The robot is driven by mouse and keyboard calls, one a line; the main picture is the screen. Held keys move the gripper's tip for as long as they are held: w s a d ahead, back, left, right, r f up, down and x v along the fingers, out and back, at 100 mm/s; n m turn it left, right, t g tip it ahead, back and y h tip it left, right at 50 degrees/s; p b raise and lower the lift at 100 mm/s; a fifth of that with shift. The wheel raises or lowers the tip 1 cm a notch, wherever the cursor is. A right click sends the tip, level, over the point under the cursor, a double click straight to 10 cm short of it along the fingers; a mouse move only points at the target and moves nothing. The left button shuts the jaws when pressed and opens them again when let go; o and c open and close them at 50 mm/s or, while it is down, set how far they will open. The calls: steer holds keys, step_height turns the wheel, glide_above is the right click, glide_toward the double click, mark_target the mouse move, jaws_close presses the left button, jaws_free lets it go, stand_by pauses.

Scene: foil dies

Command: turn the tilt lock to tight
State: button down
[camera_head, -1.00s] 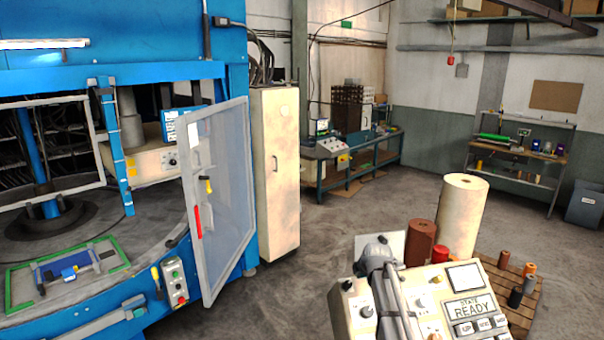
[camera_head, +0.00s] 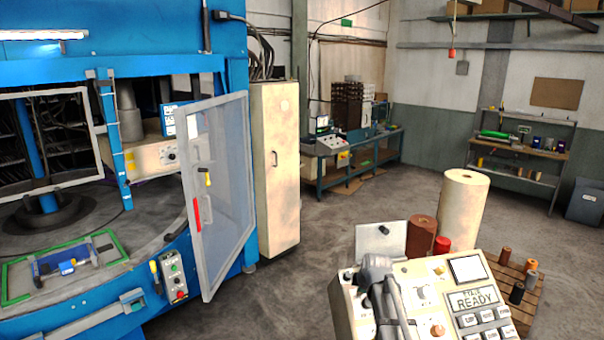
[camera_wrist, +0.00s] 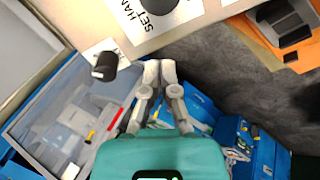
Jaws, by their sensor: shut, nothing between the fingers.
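A cream control panel (camera_head: 408,272) stands at the lower right of the head view, with a READY display and several buttons. My gripper (camera_head: 374,268) is over its left part and hides some controls. In the wrist view my gripper (camera_wrist: 160,68) is shut and empty, its tips together close to the panel's edge (camera_wrist: 195,33). A small black knob (camera_wrist: 104,66) on a white label sits left of the tips, apart from them. A larger dark knob (camera_wrist: 157,5) by a HAND SET label is cut off at the top. I cannot tell which control is the tilt lock.
A blue press with an open clear door (camera_head: 222,180) stands at the left. A cream cabinet (camera_head: 276,170) is beside it. Foil rolls (camera_head: 463,210) and a pallet (camera_head: 528,290) stand behind the panel. The middle floor is clear.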

steer(key=s+f+m+g+b, duration=0.2)
steer(key=s+f+m+b, duration=0.6)
steer(key=s+f, duration=0.2)
steer(key=s+a+f+m+g+h+b, duration=0.1)
steer(key=s+f+m+g+b, duration=0.2)
steer(key=s+f+m+b, duration=0.4)
steer(key=s+f+b, duration=0.1)
steer(key=s+f, duration=0.1)
steer(key=s, duration=0.6)
steer(key=shift+s+a+f+m, duration=0.2)
steer(key=shift+a+f+m, duration=0.05)
steer(key=shift+f+m, duration=0.15)
